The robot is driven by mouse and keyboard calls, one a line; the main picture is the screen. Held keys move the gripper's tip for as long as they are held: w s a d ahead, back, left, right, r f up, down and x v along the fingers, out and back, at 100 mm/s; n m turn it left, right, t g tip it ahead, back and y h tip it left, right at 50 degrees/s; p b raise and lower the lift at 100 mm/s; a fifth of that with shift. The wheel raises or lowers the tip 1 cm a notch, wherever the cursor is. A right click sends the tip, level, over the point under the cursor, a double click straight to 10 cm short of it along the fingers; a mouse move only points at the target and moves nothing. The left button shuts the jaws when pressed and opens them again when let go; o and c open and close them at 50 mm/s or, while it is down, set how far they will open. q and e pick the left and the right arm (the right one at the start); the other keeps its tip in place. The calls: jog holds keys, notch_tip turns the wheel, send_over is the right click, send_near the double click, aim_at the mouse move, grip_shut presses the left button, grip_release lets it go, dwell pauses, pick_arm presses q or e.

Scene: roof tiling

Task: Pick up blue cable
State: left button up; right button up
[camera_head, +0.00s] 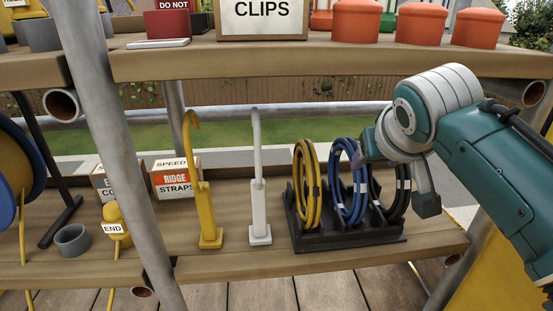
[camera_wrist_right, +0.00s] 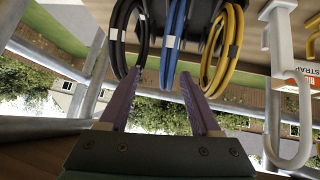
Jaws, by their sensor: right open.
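The blue cable (camera_head: 345,208) is a coiled loop standing upright in the middle slot of a black rack (camera_head: 345,239) on the lower shelf. In the right wrist view the blue cable (camera_wrist_right: 170,50) hangs ahead, between the lines of my two purple fingers. My right gripper (camera_wrist_right: 158,76) is open and empty, with its fingers pointing toward the coil; whether they touch it I cannot tell. In the head view my right wrist covers part of the rack's right side. My left gripper is not in view.
A yellow cable coil (camera_head: 304,190) and a black cable coil (camera_head: 400,201) stand close on either side. A white hooked tool (camera_head: 259,205) and a yellow hooked tool (camera_head: 206,215) stand to the left. The upper shelf (camera_head: 290,60) runs above the rack.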

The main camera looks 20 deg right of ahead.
aim_at(364, 173)
jog(key=b+x, duration=0.1)
jog(key=x, duration=0.1)
jog(key=b+x, duration=0.1)
jog(key=a+b+x, duration=0.1)
jog(key=b+x, duration=0.1)
jog(key=shift+w+d+f, duration=0.15)
jog(key=shift+f, duration=0.4)
jog(key=shift+w+d, duration=0.15)
jog(key=shift+d, duration=0.05)
jog(key=shift+w+f+b, duration=0.2)
jog(key=shift+f+b, duration=0.05)
jog(key=shift+b, duration=0.3)
jog(key=b+x, duration=0.2)
jog(key=b, duration=0.1)
jog(key=b+x, duration=0.1)
jog(key=x, duration=0.1)
jog(key=shift+a+f+b, duration=0.2)
jog(key=shift+a+b, duration=0.05)
jog(key=shift+b, duration=0.05)
jog(key=shift+w+d, duration=0.2)
jog(key=shift+w, duration=0.1)
grip_shut()
